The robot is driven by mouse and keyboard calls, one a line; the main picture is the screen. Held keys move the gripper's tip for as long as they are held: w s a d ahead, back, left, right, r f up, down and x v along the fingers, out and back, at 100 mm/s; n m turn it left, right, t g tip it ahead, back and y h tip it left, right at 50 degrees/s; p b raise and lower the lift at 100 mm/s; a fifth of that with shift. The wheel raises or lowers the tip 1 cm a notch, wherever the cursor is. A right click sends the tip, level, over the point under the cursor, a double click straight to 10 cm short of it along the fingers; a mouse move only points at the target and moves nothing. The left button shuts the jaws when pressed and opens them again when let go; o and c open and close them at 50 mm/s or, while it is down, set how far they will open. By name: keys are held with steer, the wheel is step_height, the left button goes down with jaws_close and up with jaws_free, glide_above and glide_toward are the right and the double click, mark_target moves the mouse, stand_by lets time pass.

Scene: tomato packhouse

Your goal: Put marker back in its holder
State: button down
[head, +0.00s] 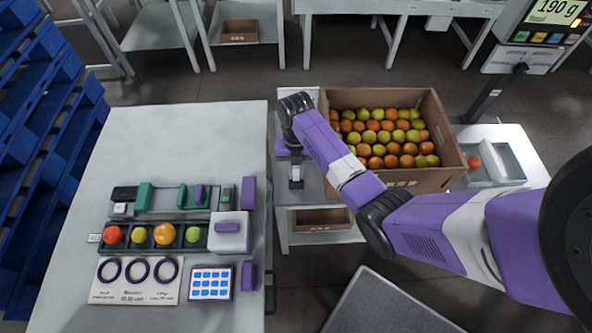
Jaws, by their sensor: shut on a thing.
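My gripper (295,183) points down between the right edge of the grey table (185,130) and the crate of tomatoes, apart from both. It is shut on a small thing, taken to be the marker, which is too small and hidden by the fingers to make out. A rack (170,214) with black, green and purple pieces lies on the table, left of my gripper. Purple blocks stand at the table's right edge, one upper (249,193) and one lower (249,276). I cannot tell which item is the marker's holder.
A row tray (153,252) holds several tomatoes. A ring card (136,280) and a blue-square panel (211,283) lie in front. A cardboard crate (452,160) of tomatoes stands right of my gripper. A scale display (548,12) reads 190 g. The table's far half is clear.

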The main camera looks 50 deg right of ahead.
steer(key=shift+f, duration=0.3)
steer(key=c, duration=1.2)
jaws_free()
steer(key=c, duration=0.3)
steer(key=shift+r, duration=0.1)
steer(key=shift+c, duration=0.2)
step_height(320, 180, up, 7)
steer(key=p, duration=0.6)
steer(key=shift+p, duration=0.4)
